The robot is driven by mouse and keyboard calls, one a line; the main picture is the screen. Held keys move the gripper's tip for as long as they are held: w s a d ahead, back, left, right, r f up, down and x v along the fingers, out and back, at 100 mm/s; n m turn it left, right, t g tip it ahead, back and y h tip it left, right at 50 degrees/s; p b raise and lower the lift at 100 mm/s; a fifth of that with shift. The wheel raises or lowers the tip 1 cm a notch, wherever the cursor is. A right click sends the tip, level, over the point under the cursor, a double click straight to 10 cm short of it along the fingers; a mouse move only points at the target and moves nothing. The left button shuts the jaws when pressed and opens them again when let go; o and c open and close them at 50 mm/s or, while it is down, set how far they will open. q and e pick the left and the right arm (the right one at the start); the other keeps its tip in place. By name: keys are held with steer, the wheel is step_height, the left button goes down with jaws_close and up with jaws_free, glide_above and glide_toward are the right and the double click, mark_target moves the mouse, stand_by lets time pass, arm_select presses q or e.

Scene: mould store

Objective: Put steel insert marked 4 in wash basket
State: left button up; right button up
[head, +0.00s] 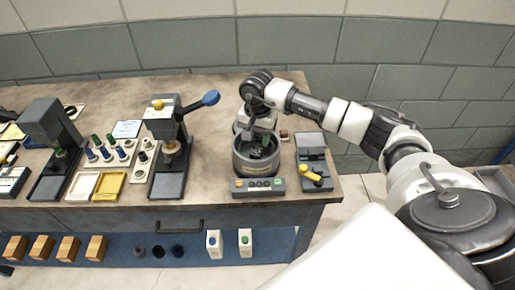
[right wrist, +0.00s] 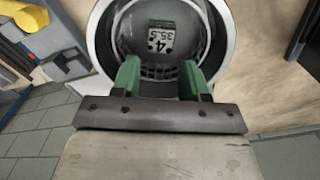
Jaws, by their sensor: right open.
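The steel insert marked 4 (right wrist: 161,37) is a small light block with "4" and "35.5" on its face. In the right wrist view it lies inside the dark round wash basket, whose slotted part (right wrist: 160,71) shows below it. The basket sits in a round grey tub (head: 257,168) on the bench, also seen by its pale rim (right wrist: 226,50) in the right wrist view. My right gripper (head: 262,141) reaches down into the tub's mouth. Its green fingers (right wrist: 160,78) are apart, with nothing between them, short of the insert. My left gripper is out of view.
A control panel with buttons (head: 258,187) stands in front of the tub. A grey device with a yellow handle (head: 312,170) is close on its right. A press with a blue lever (head: 172,145) stands to the left, beside trays and a rack of small parts (head: 108,150).

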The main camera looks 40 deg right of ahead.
mark_target(257, 150)
step_height(257, 150, up, 7)
steer(key=b, duration=0.1)
stand_by(0.6)
